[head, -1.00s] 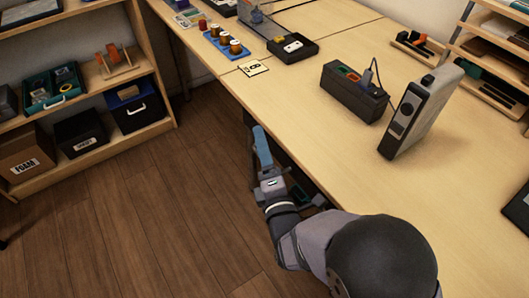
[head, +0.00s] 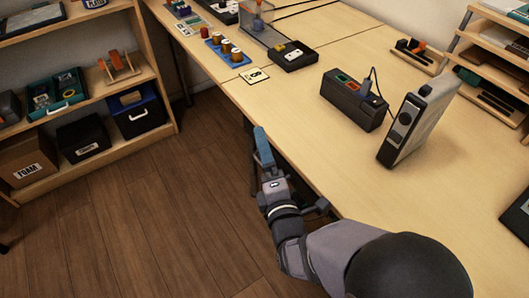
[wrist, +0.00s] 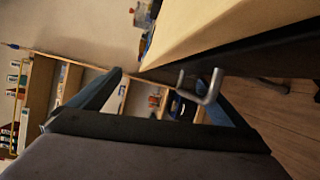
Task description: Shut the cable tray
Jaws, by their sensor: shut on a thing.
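My gripper (head: 263,146) is at the desk's front edge in the head view, its blue-grey fingers pointing away along the edge. In the wrist view, my gripper (wrist: 168,84) has its two dark fingers at left and right. A bent silver handle (wrist: 213,88) shows near the right fingertip, and my gripper is shut on it. The handle is fixed to a dark front (wrist: 245,58) under the pale desktop, which seems to be the cable tray. The tray's inside is hidden, and the head view shows little of it behind my arm.
The desk (head: 300,140) runs along my right, with a black box (head: 354,99) and a grey upright device (head: 415,120) on it. A shelf unit (head: 150,75) stands at far left. The wooden floor (head: 150,220) beside the desk is clear.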

